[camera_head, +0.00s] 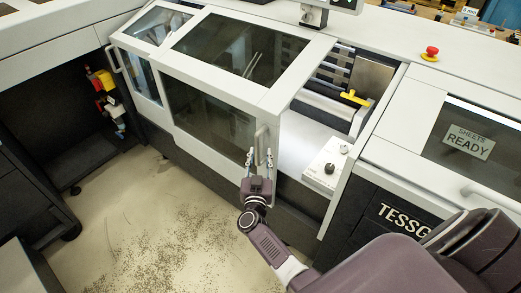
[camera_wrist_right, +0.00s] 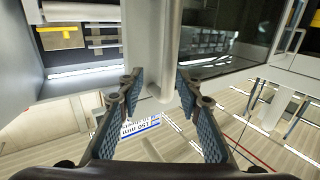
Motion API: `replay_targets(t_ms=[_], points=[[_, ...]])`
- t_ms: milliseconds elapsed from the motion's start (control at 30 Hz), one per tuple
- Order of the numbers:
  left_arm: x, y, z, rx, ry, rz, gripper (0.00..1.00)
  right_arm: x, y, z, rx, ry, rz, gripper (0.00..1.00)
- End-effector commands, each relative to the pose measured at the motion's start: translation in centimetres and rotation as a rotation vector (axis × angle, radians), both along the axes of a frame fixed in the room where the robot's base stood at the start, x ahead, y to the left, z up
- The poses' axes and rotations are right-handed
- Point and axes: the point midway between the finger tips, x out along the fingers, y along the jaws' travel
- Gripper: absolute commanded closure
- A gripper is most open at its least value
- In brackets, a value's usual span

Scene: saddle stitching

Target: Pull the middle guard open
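The middle guard (camera_head: 222,58) has a white frame and dark see-through panels on its top and front. Its vertical grey handle (camera_head: 261,139) is at the right end of its front face. My right gripper (camera_head: 260,160) is at the lower part of this handle, fingers pointing up. In the right wrist view the handle (camera_wrist_right: 166,45) stands between the two spread fingers (camera_wrist_right: 158,85). The fingers do not look closed on it; I cannot tell whether one touches it. My left gripper is not in view.
Right of the guard, an open bay shows a yellow lever (camera_head: 354,98) and a white control box with a knob (camera_head: 328,167). A red emergency button (camera_head: 430,53) and a "SHEETS READY" sign (camera_head: 468,142) are further right. The speckled floor (camera_head: 170,235) in front is clear.

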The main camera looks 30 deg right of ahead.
Motion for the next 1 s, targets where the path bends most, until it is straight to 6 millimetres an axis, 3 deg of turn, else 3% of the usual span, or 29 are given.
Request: replay_targets(t_ms=[600, 1000], points=[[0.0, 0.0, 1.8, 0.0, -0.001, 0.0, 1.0, -3.4, 2.4, 0.1, 0.001, 0.0, 0.001, 0.68], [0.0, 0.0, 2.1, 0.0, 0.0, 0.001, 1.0, -3.6, 2.5, 0.2, 0.001, -0.001, 0.001, 0.68]])
